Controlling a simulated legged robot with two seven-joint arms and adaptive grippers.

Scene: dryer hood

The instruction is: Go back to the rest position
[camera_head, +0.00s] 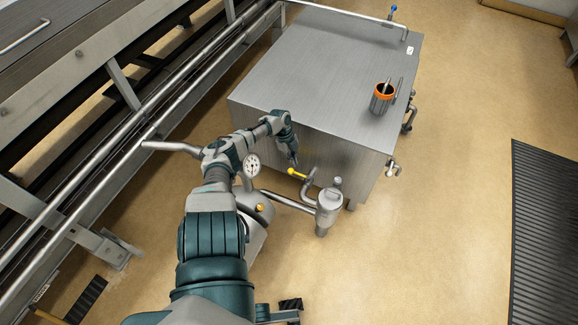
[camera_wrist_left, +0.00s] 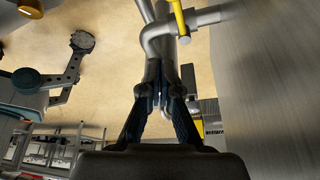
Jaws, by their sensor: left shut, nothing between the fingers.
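My left arm reaches forward from the bottom of the head view. Its gripper (camera_head: 293,158) is beside the front face of the steel cabinet (camera_head: 300,75), near a yellow valve handle (camera_head: 297,173). In the left wrist view the two fingers of this gripper (camera_wrist_left: 163,100) come together at their tips with nothing held between them. The pipe with the yellow handle (camera_wrist_left: 180,18) is ahead of the fingertips, and the cabinet's metal face (camera_wrist_left: 265,80) is on the right. My right gripper is not seen in the head view.
A pressure gauge (camera_head: 252,166) and a steel filter housing (camera_head: 328,205) are close to my left arm. An orange-rimmed cup (camera_head: 381,98) stands on the cabinet. Metal rails (camera_head: 120,160) run along the left. A black ribbed mat (camera_head: 545,235) lies at right, with clear floor (camera_head: 440,240) before it.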

